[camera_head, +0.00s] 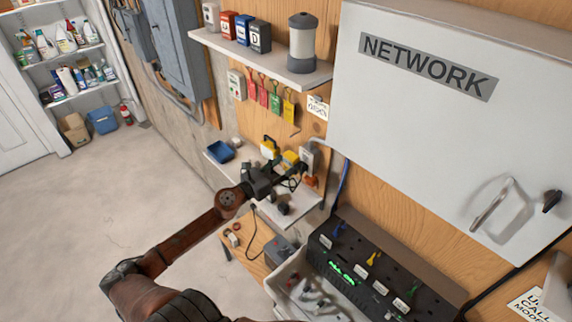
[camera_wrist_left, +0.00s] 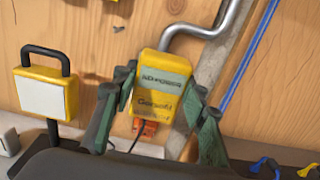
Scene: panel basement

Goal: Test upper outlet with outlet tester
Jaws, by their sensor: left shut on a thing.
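The outlet tester is a yellow block with grey label plates; it shows in the left wrist view (camera_wrist_left: 151,103) and in the head view (camera_head: 290,158). My left gripper (camera_head: 290,172) is shut on it, one finger on each side, as the left wrist view also shows (camera_wrist_left: 160,108). The outlet box (camera_head: 308,154) is on the wooden wall beside the tester, at the end of a grey conduit. The tester hides the upper outlet in the left wrist view. An orange part (camera_wrist_left: 149,129) shows just below the tester. I cannot tell whether the tester is plugged in. My right gripper is not in view.
A yellow block with a black handle (camera_wrist_left: 46,92) is left of the tester. A small shelf (camera_head: 305,208) with a blue tray (camera_head: 220,151) lies below. The white network cabinet (camera_head: 430,120) and a black device with green lights (camera_head: 365,265) stand to the right. Open floor lies left.

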